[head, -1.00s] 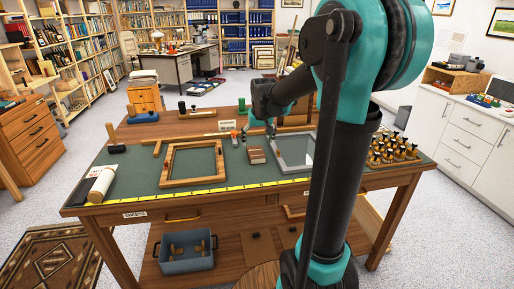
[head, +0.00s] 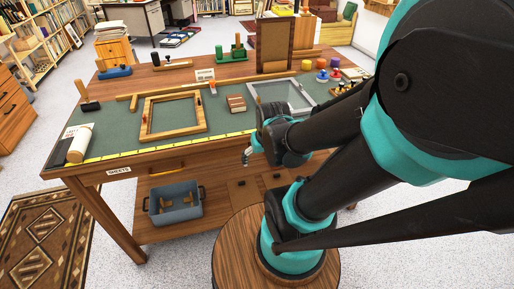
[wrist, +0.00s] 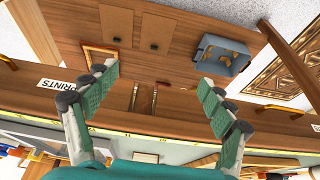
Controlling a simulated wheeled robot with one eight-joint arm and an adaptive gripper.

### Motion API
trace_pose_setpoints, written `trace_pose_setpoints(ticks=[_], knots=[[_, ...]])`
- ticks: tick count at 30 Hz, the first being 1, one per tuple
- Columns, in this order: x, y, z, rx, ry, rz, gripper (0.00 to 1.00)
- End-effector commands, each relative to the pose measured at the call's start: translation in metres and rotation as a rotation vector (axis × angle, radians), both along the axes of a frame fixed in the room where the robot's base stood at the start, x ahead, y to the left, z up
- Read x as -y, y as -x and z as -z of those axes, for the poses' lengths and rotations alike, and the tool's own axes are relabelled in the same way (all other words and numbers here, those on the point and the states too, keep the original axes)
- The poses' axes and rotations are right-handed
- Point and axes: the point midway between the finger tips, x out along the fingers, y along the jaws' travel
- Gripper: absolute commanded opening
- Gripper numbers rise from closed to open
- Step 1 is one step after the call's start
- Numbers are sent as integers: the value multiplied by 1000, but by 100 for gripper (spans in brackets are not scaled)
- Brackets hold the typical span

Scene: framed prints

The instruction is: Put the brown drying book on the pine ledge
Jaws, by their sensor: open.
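A small brown book (head: 236,103) lies on the green tabletop mat, between the empty pine frame (head: 173,116) and the glazed grey frame (head: 282,95) in the head view. A long pale wooden strip (head: 137,96) runs behind the pine frame; I cannot tell for sure whether this is the pine ledge. My gripper (head: 247,156) hangs in front of the table's front edge, lower and nearer than the book, and apart from it. In the wrist view my gripper (wrist: 157,95) has its two fingers spread with nothing between them. I cannot make out the book there.
A blue-grey bin (head: 175,202) stands on the lower shelf; it also shows in the wrist view (wrist: 222,56). A white roll (head: 79,143) lies at the left table end. A brown upright panel (head: 274,45) stands at the back. A patterned rug (head: 42,235) lies left.

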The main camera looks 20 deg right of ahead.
Motion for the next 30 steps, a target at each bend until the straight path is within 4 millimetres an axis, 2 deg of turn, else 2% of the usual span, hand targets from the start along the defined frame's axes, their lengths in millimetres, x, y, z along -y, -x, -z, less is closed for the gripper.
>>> trace_pose_setpoints(ticks=[2,5,9,12,15,18,21,23,30], knots=[[-1,-21,-15,2,0,-1,83],[-3,-67,-50,6,1,-2,83],[-8,-139,-113,12,2,-2,83],[-13,-181,-155,16,2,-2,83],[-17,-211,-187,19,2,-2,83],[-19,-228,-208,21,3,-3,83],[-20,-236,-214,22,3,-2,83],[-20,-240,-211,22,3,-2,83],[-20,-256,-170,22,3,-2,83]])
